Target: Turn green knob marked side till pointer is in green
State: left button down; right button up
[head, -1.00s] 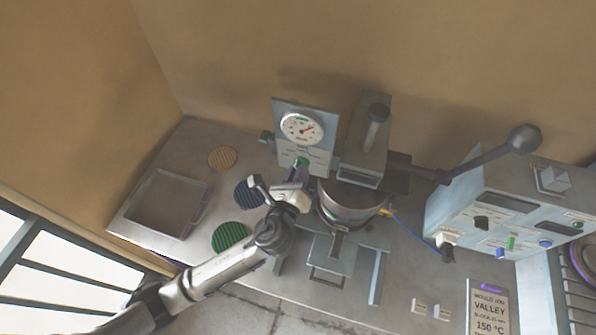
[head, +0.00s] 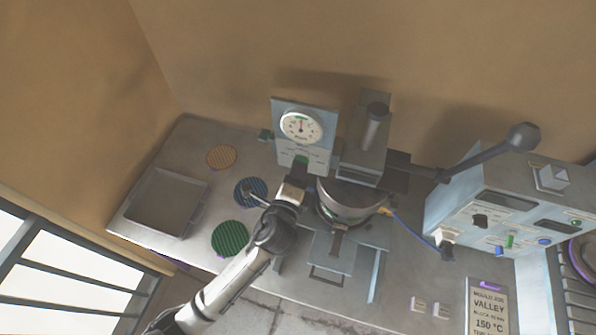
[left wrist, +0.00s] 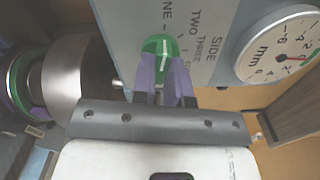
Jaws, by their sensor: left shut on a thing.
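The green knob (left wrist: 158,46) sits on a pale panel (left wrist: 125,20) beside the lettering SIDE, TWO and THREE. My left gripper (left wrist: 167,80) is shut on this knob, its purple fingers on either side. In the head view, the knob (head: 301,160) shows just above my left gripper (head: 297,175), low on the upright panel. The round white dial (head: 301,127) is above it, with a red pointer standing about straight up and a green mark near the top. In the left wrist view, the dial (left wrist: 280,45) is cut off at the right. My right gripper is not in view.
The round press (head: 347,200) stands just right of my left gripper. A control box (head: 510,215) with a long lever is farther right. Orange, blue and green ribbed discs (head: 230,238) and an empty tray (head: 165,203) lie to the left.

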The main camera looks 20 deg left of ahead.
pick_arm(q)
jog(key=shift+n, duration=0.4)
jog(key=c, duration=1.1)
grip_release()
jog(key=shift+c, duration=0.2)
jog(key=s+d+b, duration=0.1)
jog(key=s+b, duration=0.1)
jog(key=s, duration=1.1)
jog(key=shift+s, duration=0.35)
